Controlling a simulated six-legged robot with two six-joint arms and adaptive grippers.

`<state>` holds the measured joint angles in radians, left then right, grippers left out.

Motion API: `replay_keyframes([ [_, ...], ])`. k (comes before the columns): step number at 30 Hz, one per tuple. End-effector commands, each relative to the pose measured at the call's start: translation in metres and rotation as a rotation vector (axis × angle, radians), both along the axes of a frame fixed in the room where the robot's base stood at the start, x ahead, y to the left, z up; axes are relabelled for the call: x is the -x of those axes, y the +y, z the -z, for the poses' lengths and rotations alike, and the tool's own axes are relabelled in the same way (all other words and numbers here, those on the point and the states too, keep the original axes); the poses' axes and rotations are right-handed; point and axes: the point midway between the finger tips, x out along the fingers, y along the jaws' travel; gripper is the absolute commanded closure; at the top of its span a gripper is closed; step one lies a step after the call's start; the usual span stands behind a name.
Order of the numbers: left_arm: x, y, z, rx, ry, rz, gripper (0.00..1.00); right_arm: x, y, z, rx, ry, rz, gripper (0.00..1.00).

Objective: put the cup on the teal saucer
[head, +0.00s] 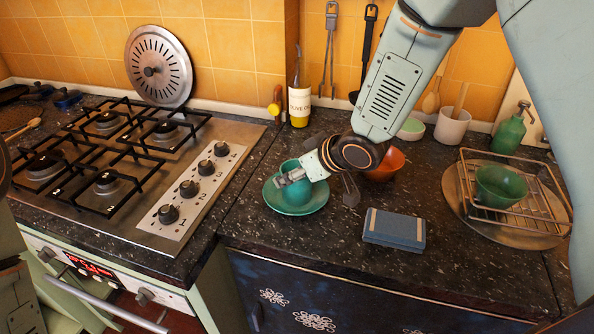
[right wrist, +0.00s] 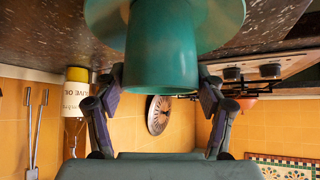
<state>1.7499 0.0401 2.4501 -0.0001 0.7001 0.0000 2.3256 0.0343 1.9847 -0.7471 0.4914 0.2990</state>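The teal cup (head: 301,192) stands upright on the teal saucer (head: 296,206) on the dark counter, right of the stove. My right gripper (head: 291,178) is at the cup, with a finger across its near side in the head view. In the right wrist view, which is upside down, the cup (right wrist: 161,75) lies between the two fingers of my right gripper (right wrist: 160,100). Narrow gaps show beside the cup, so the fingers look open around it. The saucer (right wrist: 222,22) shows behind the cup's base. My left gripper is out of view.
An orange bowl (head: 386,165) is behind my right wrist. A metal rack (head: 548,214) with a green bowl (head: 501,187) stands right. An oil bottle (head: 299,105) stands behind, and the gas stove (head: 150,200) is left.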

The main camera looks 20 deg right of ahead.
Motion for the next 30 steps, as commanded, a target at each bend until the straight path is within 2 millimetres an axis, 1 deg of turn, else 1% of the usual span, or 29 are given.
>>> replay_keyframes([
  [1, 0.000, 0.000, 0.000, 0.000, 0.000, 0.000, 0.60, 0.000, 0.000, 0.000, 0.000, 0.000, 0.000, 0.23],
  [4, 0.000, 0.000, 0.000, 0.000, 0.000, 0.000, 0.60, 0.000, 0.000, 0.000, 0.000, 0.000, 0.000, 0.14],
  [13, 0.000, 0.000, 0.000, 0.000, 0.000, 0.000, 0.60, 0.000, 0.000, -0.001, 0.000, 0.000, 0.000, 0.14],
  [17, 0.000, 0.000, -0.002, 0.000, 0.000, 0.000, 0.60, 0.004, -0.002, -0.008, -0.001, -0.001, 0.001, 0.14],
  [20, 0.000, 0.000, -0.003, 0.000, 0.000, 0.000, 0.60, 0.013, -0.007, -0.019, -0.002, -0.001, 0.003, 0.14],
  [24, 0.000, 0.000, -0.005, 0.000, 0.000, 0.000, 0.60, 0.030, -0.017, -0.040, -0.004, -0.002, 0.004, 0.14],
  [30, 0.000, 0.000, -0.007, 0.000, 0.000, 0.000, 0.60, 0.054, -0.028, -0.066, -0.006, -0.002, 0.004, 0.14],
])
